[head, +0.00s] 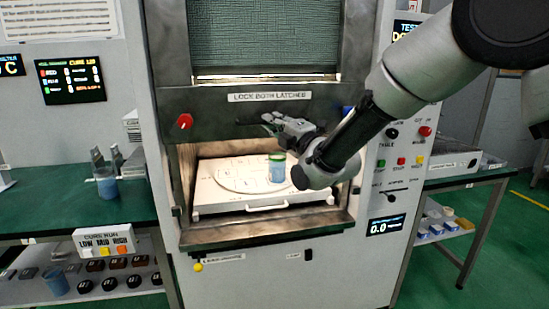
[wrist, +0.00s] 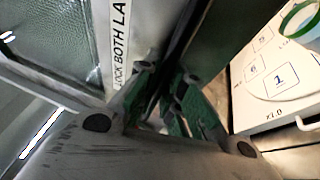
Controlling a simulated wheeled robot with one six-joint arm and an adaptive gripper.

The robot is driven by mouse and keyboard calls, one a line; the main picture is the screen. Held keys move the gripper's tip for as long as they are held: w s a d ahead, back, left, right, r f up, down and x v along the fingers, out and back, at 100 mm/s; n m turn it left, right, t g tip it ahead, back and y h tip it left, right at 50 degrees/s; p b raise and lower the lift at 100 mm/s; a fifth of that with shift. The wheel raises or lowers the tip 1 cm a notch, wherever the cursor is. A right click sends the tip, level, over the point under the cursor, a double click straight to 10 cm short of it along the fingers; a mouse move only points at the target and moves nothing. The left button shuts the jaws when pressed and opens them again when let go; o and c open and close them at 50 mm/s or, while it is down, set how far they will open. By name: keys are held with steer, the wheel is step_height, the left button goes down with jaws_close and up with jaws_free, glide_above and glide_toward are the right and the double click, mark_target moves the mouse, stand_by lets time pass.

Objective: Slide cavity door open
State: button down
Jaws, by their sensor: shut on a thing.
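The cavity door (head: 215,101) is a grey metal slab with a green mesh window, labelled "LOCK BOTH LATCHES". It is raised, and the cavity below it stands open. My gripper (head: 270,122) is at the door's lower front, shut on its dark handle bar (head: 246,122). In the wrist view my gripper (wrist: 165,108) has its fingers against the dark bar beside the label (wrist: 121,45), and they hide part of the handle.
Inside the cavity is a white tray (head: 215,205) with a round numbered plate and a green-rimmed jar (head: 277,169). A red knob (head: 184,121) is on the left of the door. Green benches (head: 60,205) flank the machine; a button panel (head: 402,160) is on the right.

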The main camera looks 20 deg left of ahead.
glide_toward(262, 59)
steer(key=x, duration=0.4)
steer(key=shift+w+a, duration=0.1)
steer(key=c, duration=1.8)
jaws_free()
steer(key=v, duration=1.2)
